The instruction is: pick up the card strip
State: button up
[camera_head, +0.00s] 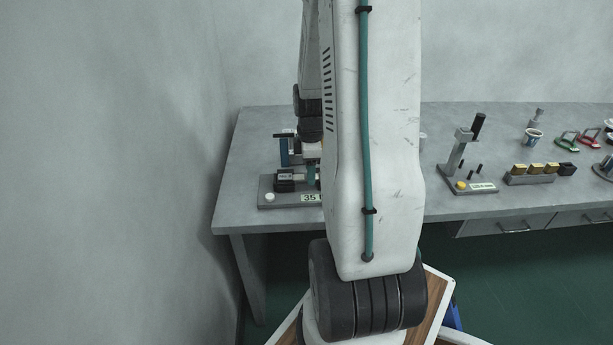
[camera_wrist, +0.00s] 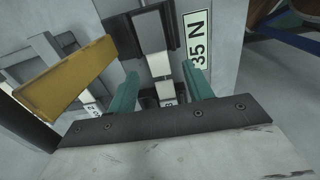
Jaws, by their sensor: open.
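My gripper (camera_wrist: 160,84) is open, its two teal fingers apart over a grey fixture (camera_wrist: 215,85) with a "35 N" label. Between and beyond the fingers lie pale, narrow pieces (camera_wrist: 152,32) flanked by dark blocks. I cannot tell for sure which of them, if any, is the card strip. In the head view a teal finger of my gripper (camera_head: 311,172) shows over the same fixture (camera_head: 280,200) at the table's left end. My arm hides most of that spot, and the card strip cannot be made out there.
A mustard-yellow bar (camera_wrist: 65,75) stands close on the left in the wrist view. A blue post (camera_head: 284,152) stands behind the fixture.

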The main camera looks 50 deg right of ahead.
jog(key=shift+f, duration=0.2)
jog(key=c, duration=1.1)
jog(key=shift+o, duration=0.2)
jog(key=shift+r, duration=0.2)
